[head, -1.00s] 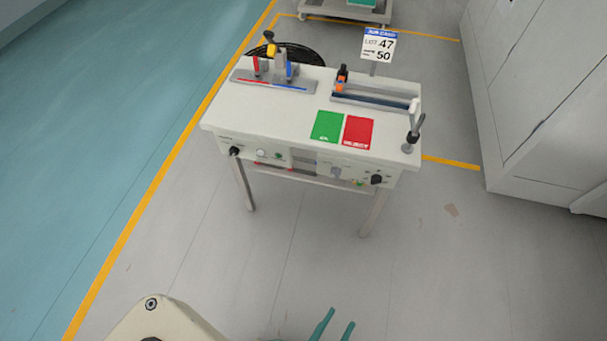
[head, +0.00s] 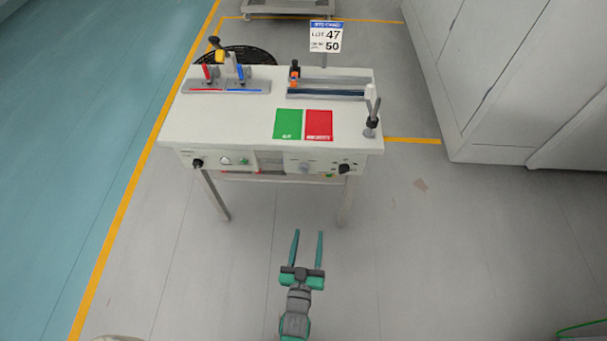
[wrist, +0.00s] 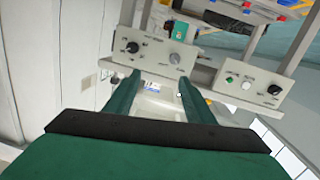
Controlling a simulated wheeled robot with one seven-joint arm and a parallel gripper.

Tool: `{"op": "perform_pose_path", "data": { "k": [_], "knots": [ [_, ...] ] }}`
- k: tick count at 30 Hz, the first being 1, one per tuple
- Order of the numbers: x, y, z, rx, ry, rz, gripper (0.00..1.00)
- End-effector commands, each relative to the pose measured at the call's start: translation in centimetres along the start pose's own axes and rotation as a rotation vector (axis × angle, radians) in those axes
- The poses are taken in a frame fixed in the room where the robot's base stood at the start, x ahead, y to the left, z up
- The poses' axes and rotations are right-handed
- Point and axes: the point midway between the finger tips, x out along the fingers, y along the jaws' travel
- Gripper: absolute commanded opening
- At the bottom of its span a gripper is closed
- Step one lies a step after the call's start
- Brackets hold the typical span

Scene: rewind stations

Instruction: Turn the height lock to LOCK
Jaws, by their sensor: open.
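My gripper (head: 308,235) is open and empty, low in front of the bench in the head view. Its green fingers also show in the wrist view (wrist: 159,80). The bench front has a right panel with a grey knob (head: 304,168) and a black knob (head: 344,169). These knobs, grey (wrist: 175,58) and black (wrist: 132,47), are at the left in the wrist view. A left panel has another black knob (head: 198,163), also in the wrist view (wrist: 273,89). The panel lettering is too small to read, so I cannot tell which knob is the height lock or its setting.
The white bench (head: 225,120) carries a green card (head: 288,124), a red card (head: 319,124), red and blue levers, a slotted rail and an upright black-handled post (head: 371,120). Grey cabinets (head: 480,80) stand at right. Floor before the bench is clear.

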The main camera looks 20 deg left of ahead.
Motion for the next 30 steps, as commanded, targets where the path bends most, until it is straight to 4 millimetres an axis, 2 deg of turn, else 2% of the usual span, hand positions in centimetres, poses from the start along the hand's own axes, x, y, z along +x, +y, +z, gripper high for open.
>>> {"op": "perform_pose_path", "data": {
  "k": [1,3,9,13,20,30],
  "knots": [
    [2.5,-0.7,0.1,-0.014,0.018,-0.014,0.49],
    [5.3,-1.4,0.3,-0.034,0.034,-0.031,0.49],
    [11.4,-3.5,0.2,-0.082,0.072,-0.073,0.49],
    [13.5,-4.1,-0.1,-0.100,0.085,-0.085,0.49],
    [15.4,-4.1,-0.2,-0.106,0.088,-0.084,0.49],
    [20.9,-4.4,-0.7,-0.106,0.088,-0.082,0.49]
  ]
}}
